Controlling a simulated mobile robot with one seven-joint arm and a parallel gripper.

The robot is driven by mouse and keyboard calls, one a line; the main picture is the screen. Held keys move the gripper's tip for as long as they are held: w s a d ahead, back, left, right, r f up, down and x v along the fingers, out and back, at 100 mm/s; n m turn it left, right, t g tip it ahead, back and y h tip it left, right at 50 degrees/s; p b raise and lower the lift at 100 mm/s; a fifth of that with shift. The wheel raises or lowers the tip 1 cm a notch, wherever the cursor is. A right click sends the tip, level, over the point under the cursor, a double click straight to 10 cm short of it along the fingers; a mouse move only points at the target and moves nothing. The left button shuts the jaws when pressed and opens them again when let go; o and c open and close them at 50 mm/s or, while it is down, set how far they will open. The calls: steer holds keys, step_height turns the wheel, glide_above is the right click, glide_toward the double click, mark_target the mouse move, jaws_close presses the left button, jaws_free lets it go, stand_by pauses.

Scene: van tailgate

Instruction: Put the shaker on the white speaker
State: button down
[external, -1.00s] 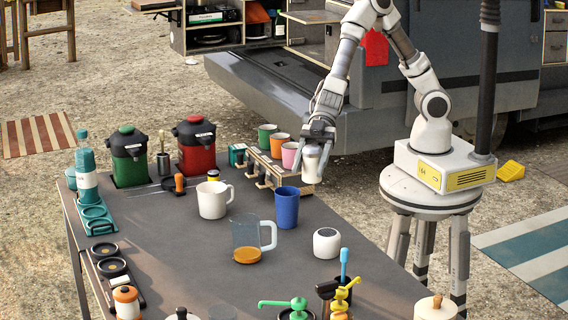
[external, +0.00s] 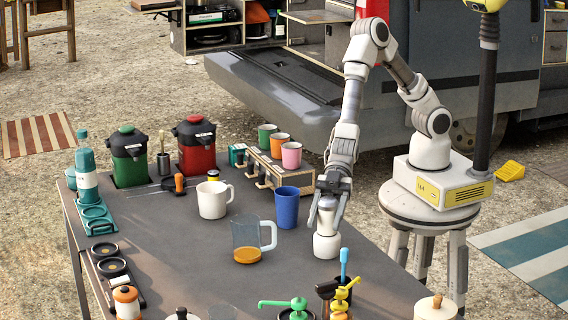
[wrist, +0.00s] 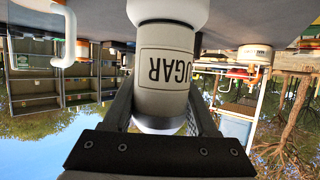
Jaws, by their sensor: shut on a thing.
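The shaker (external: 327,216) is a small pale cylinder. In the wrist view the shaker (wrist: 165,70) appears upside down in the picture, with a "SUGAR" label. My gripper (external: 327,221) points down and is shut around the shaker's sides; its fingers (wrist: 162,105) flank it in the wrist view. The white speaker (external: 326,246) is a small rounded white body on the table, directly below the shaker. The shaker's lower end meets the speaker's top in the picture; I cannot tell whether they touch or a thin gap is left. The gripper hides part of the shaker.
A blue cup (external: 287,208) and a clear jug (external: 246,240) stand left of the speaker. A wooden rack (external: 300,178) with cups is behind. Bare table lies right of the speaker.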

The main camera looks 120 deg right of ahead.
steer(key=shift+f, duration=0.2)
steer(key=shift+c, duration=1)
jaws_free()
steer(key=shift+r, duration=0.1)
steer(key=shift+r, duration=0.3)
steer(key=p+v, duration=0.2)
steer(key=v, duration=1)
steer(key=shift+f, duration=0.2)
